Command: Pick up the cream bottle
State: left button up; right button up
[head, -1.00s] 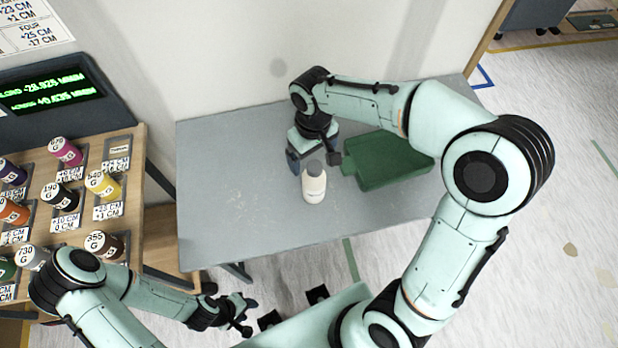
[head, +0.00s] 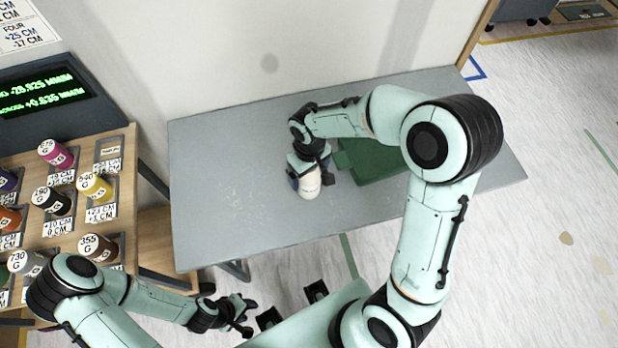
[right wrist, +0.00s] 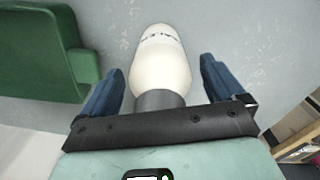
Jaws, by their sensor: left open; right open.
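The cream bottle (head: 310,187) stands on the grey table (head: 225,215), with its top partly hidden by my right gripper in the head view. My right gripper (head: 311,178) is at the bottle with its fingers spread on either side of it. In the right wrist view the bottle (right wrist: 160,68) lies between the two blue fingers of the right gripper (right wrist: 158,90), with a gap on each side. The bottle's grey cap is close to the palm. My left gripper (head: 242,315) is open and empty, low in the head view, away from the table.
A green tray (head: 372,165) lies on the table to the right of the bottle, partly behind my right arm; it shows in the right wrist view (right wrist: 45,50). A wooden rack (head: 122,190) with several coloured bottles stands at the left. The table's left half is clear.

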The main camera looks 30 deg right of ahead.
jog(key=c, duration=1.3)
jog(key=shift+r, duration=0.15)
pick_arm(q)
jog(key=shift+w+r+p, duration=0.55)
jog(key=shift+r+p, duration=0.05)
jog(key=shift+r, duration=0.15)
jog(key=shift+w+r+p, duration=0.55)
jog(key=shift+r, duration=0.2)
pick_arm(e)
jog(key=shift+r, duration=9.9)
